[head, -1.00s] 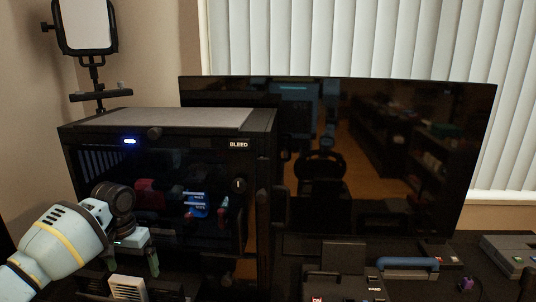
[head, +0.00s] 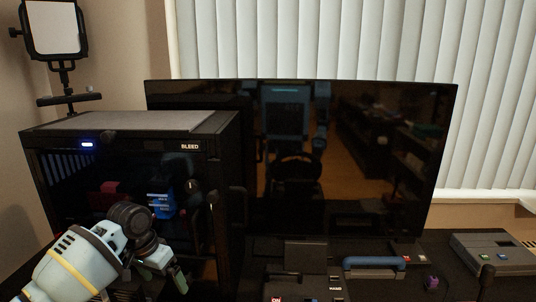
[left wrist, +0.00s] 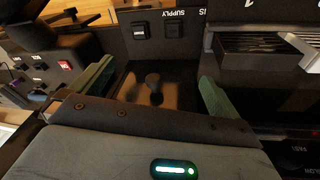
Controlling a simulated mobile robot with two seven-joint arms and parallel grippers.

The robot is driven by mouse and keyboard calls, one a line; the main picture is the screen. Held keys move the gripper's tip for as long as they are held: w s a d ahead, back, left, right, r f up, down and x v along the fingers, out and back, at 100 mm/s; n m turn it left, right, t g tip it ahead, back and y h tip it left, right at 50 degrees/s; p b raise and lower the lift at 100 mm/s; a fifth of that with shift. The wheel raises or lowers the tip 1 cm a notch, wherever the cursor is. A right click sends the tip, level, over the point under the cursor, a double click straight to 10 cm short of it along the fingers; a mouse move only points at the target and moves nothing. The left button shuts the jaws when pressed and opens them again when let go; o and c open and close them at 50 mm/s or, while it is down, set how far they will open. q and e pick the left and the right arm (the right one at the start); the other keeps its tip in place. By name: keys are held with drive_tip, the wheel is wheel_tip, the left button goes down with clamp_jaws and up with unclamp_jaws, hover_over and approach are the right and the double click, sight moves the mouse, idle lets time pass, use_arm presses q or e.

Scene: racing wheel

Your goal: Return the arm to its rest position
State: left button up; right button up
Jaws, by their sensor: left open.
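My left arm comes in from the lower left in the head view. Its gripper (head: 160,274) is in front of the lower right part of the black cabinet marked BLEED (head: 120,124). In the left wrist view the two green fingers of the gripper (left wrist: 156,88) stand wide apart with nothing held. Beyond them is a dark panel with a small black knob (left wrist: 153,84) and switches, one labelled SUPPLY (left wrist: 174,25). My right gripper is not in view.
A large dark monitor (head: 400,150) stands behind the desk and reflects a robot and a steering wheel. A blue-handled item (head: 374,262), a grey box (head: 490,250) and a dark upright lever (head: 487,278) are at the right. A lamp (head: 54,28) stands back left.

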use_arm(q)
drive_tip(key=s+d+f+t+h, duration=0.1)
drive_tip(key=s+d+f, duration=0.35)
drive_tip(key=f, duration=0.25)
drive_tip(key=s+d+f+t+h, duration=0.1)
drive_tip(key=s+d+f+t, duration=0.15)
drive_tip(key=s+f, duration=0.4)
drive_tip(key=s+d+f+t+h, duration=0.1)
drive_tip(key=s+d+f, duration=0.25)
drive_tip(key=f, duration=0.55)
drive_tip(key=s+a+f+n+t+y, duration=0.1)
drive_tip(key=s+a+t, duration=0.1)
drive_tip(key=s, duration=0.8)
drive_tip(key=s+a+f+n+t+y, duration=0.1)
drive_tip(key=s+a+f+y, duration=0.1)
drive_tip(key=s, duration=0.9)
drive_tip(key=shift+a+t, duration=0.35)
drive_tip(key=shift+f, duration=0.1)
